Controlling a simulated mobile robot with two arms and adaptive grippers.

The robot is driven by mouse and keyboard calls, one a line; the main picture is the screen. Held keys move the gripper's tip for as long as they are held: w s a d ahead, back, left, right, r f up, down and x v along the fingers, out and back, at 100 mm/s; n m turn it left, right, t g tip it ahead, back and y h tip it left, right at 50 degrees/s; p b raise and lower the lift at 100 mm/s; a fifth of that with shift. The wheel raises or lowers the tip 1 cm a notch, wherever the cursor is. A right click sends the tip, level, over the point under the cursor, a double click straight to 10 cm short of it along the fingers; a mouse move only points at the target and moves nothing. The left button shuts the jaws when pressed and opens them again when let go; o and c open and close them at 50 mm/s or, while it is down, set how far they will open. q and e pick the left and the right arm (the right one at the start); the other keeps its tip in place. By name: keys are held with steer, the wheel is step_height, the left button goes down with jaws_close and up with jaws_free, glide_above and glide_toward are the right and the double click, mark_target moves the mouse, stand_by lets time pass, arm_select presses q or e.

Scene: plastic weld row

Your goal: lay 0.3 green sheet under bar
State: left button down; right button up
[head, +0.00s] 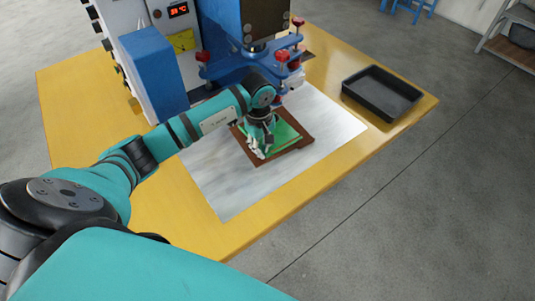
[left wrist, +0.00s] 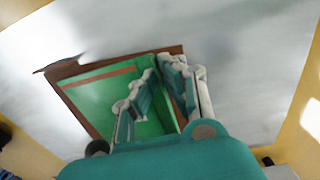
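A green sheet (head: 287,134) lies over a brown board (head: 300,145) on the pale metal plate, below and in front of the press. In the left wrist view, the green sheet (left wrist: 92,100) and brown board (left wrist: 70,68) show beyond my fingers. A brighter green strip shows between the fingers; I cannot tell if it is a separate sheet. My left gripper (head: 262,150) points down over the green sheet's left part. Its fingertips (left wrist: 158,66) are close together, and whether they pinch an edge is unclear. The press's lower bar is largely hidden behind my arm. My right gripper is not visible.
The press has a blue head (head: 240,20) and a blue bracket (head: 235,68) with red knobs. A black tray (head: 381,93) stands at the right of the yellow table (head: 245,232). The pale plate (head: 225,195) is bare in front of the board.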

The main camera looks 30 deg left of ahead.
arm_select(q)
steer(key=shift+w+a+f+b, duration=0.1)
steer(key=shift+w+a+b, duration=0.15)
steer(key=shift+a, duration=0.4)
steer(key=shift+w+a+f+b, duration=0.1)
steer(key=shift+w+a, duration=0.15)
steer(key=shift+a, duration=0.35)
steer(key=shift+f+b, duration=0.45)
steer(key=shift+b, duration=0.05)
steer(key=shift+d+f+b, duration=0.1)
steer(key=shift+f+b, duration=0.3)
steer(key=shift+f, duration=0.1)
steer(key=shift+b, duration=0.55)
steer(key=c, duration=1.4)
jaws_free()
